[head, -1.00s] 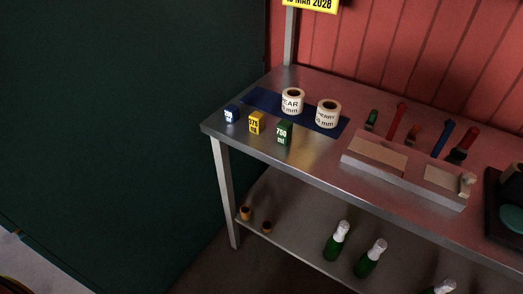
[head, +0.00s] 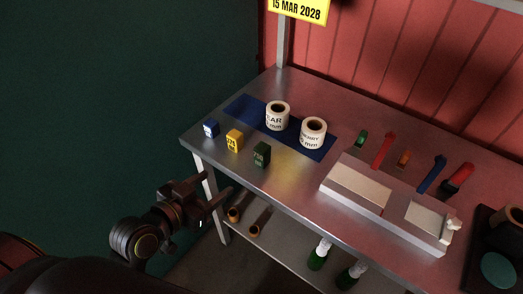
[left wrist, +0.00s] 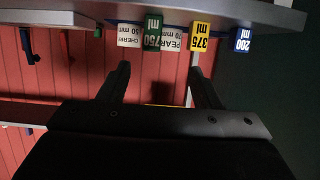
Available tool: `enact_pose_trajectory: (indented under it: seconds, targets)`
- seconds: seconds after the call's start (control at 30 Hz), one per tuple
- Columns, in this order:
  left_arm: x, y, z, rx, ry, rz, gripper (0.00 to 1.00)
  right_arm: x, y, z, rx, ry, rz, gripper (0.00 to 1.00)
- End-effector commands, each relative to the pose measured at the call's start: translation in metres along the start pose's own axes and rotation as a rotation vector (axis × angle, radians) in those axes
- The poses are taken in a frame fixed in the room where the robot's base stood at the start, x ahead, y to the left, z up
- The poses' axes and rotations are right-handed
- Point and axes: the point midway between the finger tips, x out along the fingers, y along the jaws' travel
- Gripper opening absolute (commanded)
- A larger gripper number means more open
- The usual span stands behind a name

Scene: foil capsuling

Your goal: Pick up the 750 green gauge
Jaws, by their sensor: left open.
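The 750 green gauge (head: 262,154) is a small dark green block marked 750 ml. It stands near the front edge of the metal table, right of the yellow 375 gauge (head: 235,140) and the blue gauge (head: 211,128). In the left wrist view the green gauge (left wrist: 153,36) shows upside down, between and beyond the fingers. My left gripper (head: 212,196) is open and empty, in front of the table edge, lower left of the gauge and apart from it. My right gripper is not in view.
Two label rolls (head: 278,116) (head: 313,133) stand on a blue mat (head: 240,107) behind the gauges. A grey holder (head: 357,188) with several coloured-handled tools behind it is to the right. The lower shelf (head: 285,238) holds bottles and two small cylinders.

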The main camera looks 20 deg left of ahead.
Motion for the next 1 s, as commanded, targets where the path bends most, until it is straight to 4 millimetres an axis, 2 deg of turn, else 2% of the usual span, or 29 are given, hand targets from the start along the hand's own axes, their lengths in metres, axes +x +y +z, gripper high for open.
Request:
enact_pose_trajectory:
  seconds: [0.03, 0.1, 0.23, 0.33, 0.4, 0.73, 1.0]
  targets:
    - [-0.006, 0.004, -0.011, 0.011, 0.017, 0.009, 0.58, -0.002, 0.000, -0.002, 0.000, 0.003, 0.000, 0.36]
    - [-0.010, 0.008, -0.018, 0.020, 0.029, 0.017, 0.58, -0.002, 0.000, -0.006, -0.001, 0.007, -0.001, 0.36]
    - [-0.002, 0.010, -0.022, 0.024, 0.041, 0.022, 0.58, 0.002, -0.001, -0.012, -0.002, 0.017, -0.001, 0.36]
    - [0.014, 0.010, -0.023, 0.023, 0.043, 0.023, 0.58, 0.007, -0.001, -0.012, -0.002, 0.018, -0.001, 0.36]
    - [0.028, 0.010, -0.026, 0.019, 0.040, 0.022, 0.58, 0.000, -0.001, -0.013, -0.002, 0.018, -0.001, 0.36]
    - [0.088, 0.012, -0.028, 0.022, 0.038, 0.023, 0.58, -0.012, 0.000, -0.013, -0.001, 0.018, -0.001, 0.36]
    - [0.110, 0.012, -0.027, 0.024, 0.037, 0.021, 0.58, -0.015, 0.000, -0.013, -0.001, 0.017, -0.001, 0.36]
